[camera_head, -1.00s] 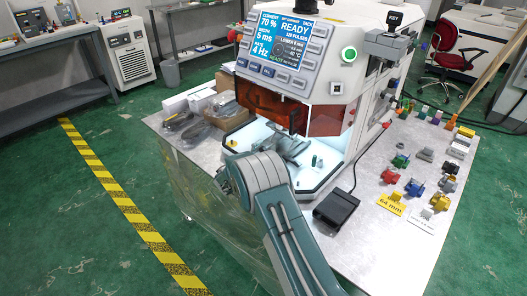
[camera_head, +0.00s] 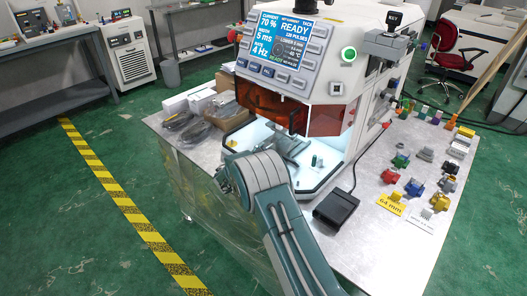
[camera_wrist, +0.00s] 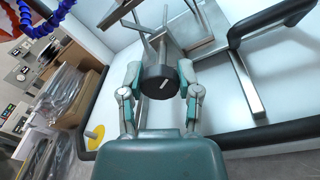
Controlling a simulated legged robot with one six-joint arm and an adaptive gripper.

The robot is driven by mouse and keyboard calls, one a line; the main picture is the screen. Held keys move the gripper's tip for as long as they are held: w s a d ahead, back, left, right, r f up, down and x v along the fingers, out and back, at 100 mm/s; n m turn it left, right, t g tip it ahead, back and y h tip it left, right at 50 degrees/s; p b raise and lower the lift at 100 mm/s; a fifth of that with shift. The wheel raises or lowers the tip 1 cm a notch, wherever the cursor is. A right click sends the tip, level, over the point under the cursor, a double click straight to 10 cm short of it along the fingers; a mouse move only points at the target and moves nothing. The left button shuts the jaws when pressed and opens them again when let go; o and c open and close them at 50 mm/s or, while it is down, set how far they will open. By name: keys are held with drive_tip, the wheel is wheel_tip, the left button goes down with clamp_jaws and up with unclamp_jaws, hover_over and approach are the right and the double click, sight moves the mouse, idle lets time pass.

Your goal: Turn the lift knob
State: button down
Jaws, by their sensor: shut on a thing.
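The lift knob (camera_wrist: 155,89) is a dark round knob with a short white mark on its face, in the middle of the wrist view. The mark is slightly tilted from upright. My gripper (camera_wrist: 160,70) has one finger on each side of the knob and is shut on it. In the head view my arm hides the knob and most of my gripper. The white machine (camera_head: 330,65) stands behind, its screen reading READY.
Grey metal bars (camera_wrist: 240,75) stand close beyond and right of the knob. A cardboard box (camera_wrist: 75,60) with bagged parts is at left. A black foot pedal (camera_head: 336,207) and several coloured fixtures (camera_head: 415,187) sit on the table at right.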

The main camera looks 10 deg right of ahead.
drive_tip(key=n, duration=0.5)
drive_tip(key=shift+a+f+g, duration=0.1)
drive_tip(key=shift+g, duration=0.2)
drive_tip(key=n, duration=0.5)
drive_tip(key=shift+w+n+g, duration=0.1)
drive_tip(key=shift+n+g, duration=0.2)
drive_tip(key=shift+n, duration=0.1)
drive_tip(key=shift+a, duration=0.1)
drive_tip(key=shift+c, duration=1.5)
unclamp_jaws()
drive_tip(key=shift+w, duration=0.1)
drive_tip(key=v, duration=1.2)
drive_tip(key=shift+a, duration=0.1)
